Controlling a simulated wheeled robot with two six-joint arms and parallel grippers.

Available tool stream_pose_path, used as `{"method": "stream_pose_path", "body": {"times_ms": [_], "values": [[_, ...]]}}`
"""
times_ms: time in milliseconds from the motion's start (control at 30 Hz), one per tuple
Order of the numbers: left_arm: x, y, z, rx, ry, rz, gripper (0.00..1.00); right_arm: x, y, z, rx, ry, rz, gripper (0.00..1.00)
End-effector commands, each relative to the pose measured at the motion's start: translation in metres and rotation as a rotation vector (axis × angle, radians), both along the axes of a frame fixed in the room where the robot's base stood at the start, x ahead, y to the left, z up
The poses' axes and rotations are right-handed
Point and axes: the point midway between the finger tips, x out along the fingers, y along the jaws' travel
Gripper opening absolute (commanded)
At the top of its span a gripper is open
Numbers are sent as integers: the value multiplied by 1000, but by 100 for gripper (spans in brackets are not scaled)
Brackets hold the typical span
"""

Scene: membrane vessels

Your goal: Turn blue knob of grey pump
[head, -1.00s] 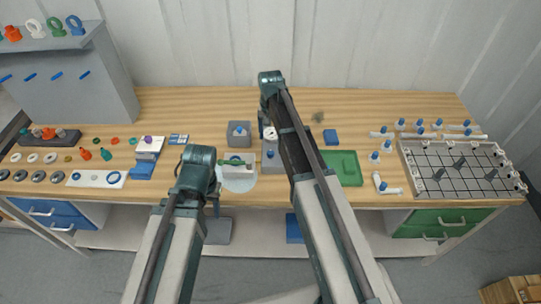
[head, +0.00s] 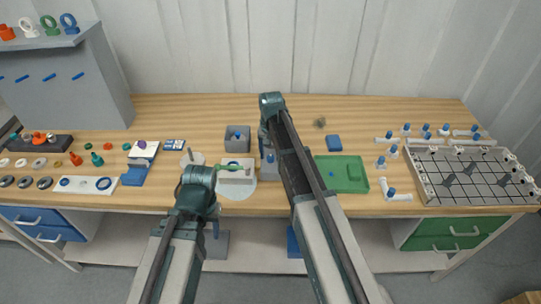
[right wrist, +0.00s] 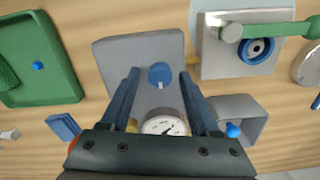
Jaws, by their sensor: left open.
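The grey pump (right wrist: 118,58) lies below my right gripper in the right wrist view, a grey plate with a round white gauge (right wrist: 166,124). Its blue knob (right wrist: 160,75) stands between the two fingers of my right gripper (right wrist: 160,76), which is open; I see gaps on both sides of the knob. In the head view the pump (head: 268,171) is mostly hidden by my right arm. My left gripper (head: 214,214) is low at the table's front edge, apart from the pump, and open; its fingers are largely hidden.
Beside the pump are a white block with a green handle (head: 236,176) and a grey open box with a blue part (head: 237,132). A green tray (head: 357,185) lies to the right. A gridded rack (head: 430,190) stands far right. The table behind is mostly clear.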

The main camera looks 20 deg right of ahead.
Motion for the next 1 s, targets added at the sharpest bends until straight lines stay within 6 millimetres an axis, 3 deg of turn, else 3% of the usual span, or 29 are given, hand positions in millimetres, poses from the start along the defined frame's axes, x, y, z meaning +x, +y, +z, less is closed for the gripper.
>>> {"method": "stream_pose_path", "body": {"times_ms": [33, 300, 333, 667, 1000], "values": [[0, 0, 0, 0, 0, 0, 50, 0, 0, 0, 0, 0, 0, 51], [0, 0, 0, 0, 0, 0, 50, 0, 0, 0, 0, 0, 0, 2], [0, 0, 0, 0, 0, 0, 50, 0, 0, 0, 0, 0, 0, 0], [0, 0, 0, 0, 0, 0, 50, 0, 0, 0, 0, 0, 27, 0], [0, 0, 0, 0, 0, 0, 50, 0, 0, 0, 0, 0, 249, 0]]}}
